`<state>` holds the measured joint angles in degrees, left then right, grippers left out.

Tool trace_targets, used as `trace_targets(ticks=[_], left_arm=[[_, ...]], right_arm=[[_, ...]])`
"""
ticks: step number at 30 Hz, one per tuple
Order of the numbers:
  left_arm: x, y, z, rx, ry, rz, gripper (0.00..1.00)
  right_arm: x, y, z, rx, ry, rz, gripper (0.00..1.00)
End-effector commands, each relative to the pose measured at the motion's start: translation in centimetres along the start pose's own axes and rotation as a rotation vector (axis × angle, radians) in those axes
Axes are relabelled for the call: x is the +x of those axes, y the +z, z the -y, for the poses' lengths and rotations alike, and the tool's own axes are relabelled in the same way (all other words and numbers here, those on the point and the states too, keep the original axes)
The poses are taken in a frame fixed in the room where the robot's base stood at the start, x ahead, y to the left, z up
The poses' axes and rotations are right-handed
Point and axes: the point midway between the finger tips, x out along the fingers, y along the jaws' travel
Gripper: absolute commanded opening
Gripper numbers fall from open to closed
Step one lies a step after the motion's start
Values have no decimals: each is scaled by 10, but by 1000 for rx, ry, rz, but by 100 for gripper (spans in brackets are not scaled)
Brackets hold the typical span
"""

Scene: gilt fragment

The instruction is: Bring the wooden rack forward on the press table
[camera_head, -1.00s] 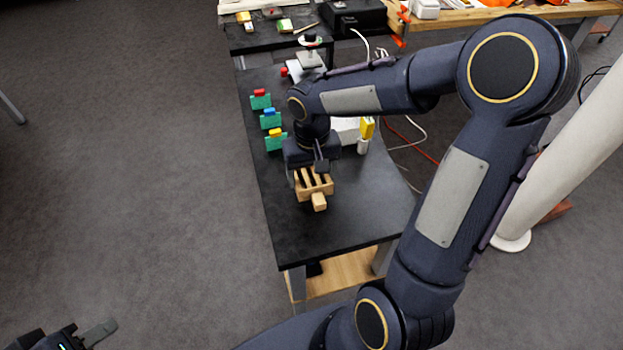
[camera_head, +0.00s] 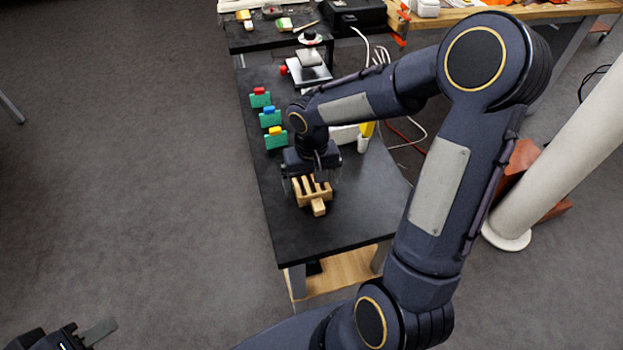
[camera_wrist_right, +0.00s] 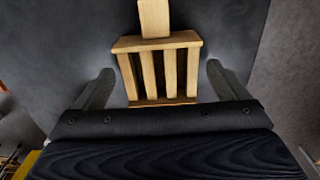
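The wooden rack (camera_head: 313,192), pale and slatted with a short block handle, lies on the black press table (camera_head: 330,235), with its handle towards the table's front end. My right gripper (camera_head: 311,183) is right behind and above the rack. In the right wrist view the rack (camera_wrist_right: 160,72) lies between the two widely parted fingers of the right gripper (camera_wrist_right: 158,85), with a gap on each side. The gripper is open. My left gripper (camera_head: 100,332) shows only partly at the bottom left, away from the table; its opening is unclear.
Green blocks with red, blue and yellow tops (camera_head: 270,118) stand along the table's left edge. A device with a grey plate (camera_head: 308,72) is farther back. A yellow item (camera_head: 367,129) stands right of my wrist. The table's front part is clear.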

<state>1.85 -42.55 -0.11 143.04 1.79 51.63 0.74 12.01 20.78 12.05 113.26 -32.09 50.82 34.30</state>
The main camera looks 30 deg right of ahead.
Motion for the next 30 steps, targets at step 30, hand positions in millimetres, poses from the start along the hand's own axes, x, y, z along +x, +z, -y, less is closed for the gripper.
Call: trace_targets(ticks=[30], left_arm=[[-5,-3,-2,0,0,0,36]], right_arm=[[-124,3,-1,-2,-5,-7,94]])
